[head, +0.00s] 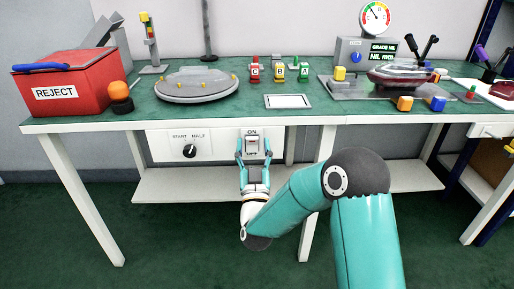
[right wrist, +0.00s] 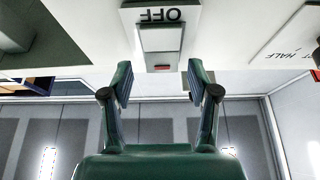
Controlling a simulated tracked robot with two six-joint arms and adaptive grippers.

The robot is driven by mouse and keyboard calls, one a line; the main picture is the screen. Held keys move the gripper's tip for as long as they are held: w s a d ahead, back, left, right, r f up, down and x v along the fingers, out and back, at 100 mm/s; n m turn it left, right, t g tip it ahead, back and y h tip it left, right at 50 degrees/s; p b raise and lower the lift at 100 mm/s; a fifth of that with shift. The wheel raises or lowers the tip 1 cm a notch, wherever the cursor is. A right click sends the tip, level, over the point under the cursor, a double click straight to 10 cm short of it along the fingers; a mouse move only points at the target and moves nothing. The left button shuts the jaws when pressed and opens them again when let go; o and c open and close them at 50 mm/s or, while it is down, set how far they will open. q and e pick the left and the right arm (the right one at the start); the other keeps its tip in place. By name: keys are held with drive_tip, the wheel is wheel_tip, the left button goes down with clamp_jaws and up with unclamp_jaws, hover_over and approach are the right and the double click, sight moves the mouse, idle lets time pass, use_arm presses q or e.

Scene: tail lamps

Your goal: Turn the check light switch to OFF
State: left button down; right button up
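The check light switch (head: 252,145) is a grey rocker on a white plate under the table's front edge, with ON above it and OFF below. In the right wrist view the switch (right wrist: 161,40) shows upside down, with the OFF label at the top and a small red mark on the rocker. I cannot tell surely which way the rocker is tipped. My right gripper (head: 253,153) is open in front of the switch, one finger on each side of the plate's lower part. In the right wrist view the gripper (right wrist: 158,80) is empty between its fingers. My left gripper is not in view.
A panel with a round START/HALF knob (head: 190,151) sits left of the switch. The green table top (head: 240,113) overhangs both. A white lower shelf (head: 175,186) lies beneath. A red REJECT bin (head: 85,88) and a grey turntable (head: 197,86) stand on the table.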

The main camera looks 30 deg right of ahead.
drive_tip(key=shift+r, duration=0.25)
wheel_tip(320, 180, up, 9)
drive_tip(key=shift+r, duration=0.2)
idle(0.3)
idle(0.6)
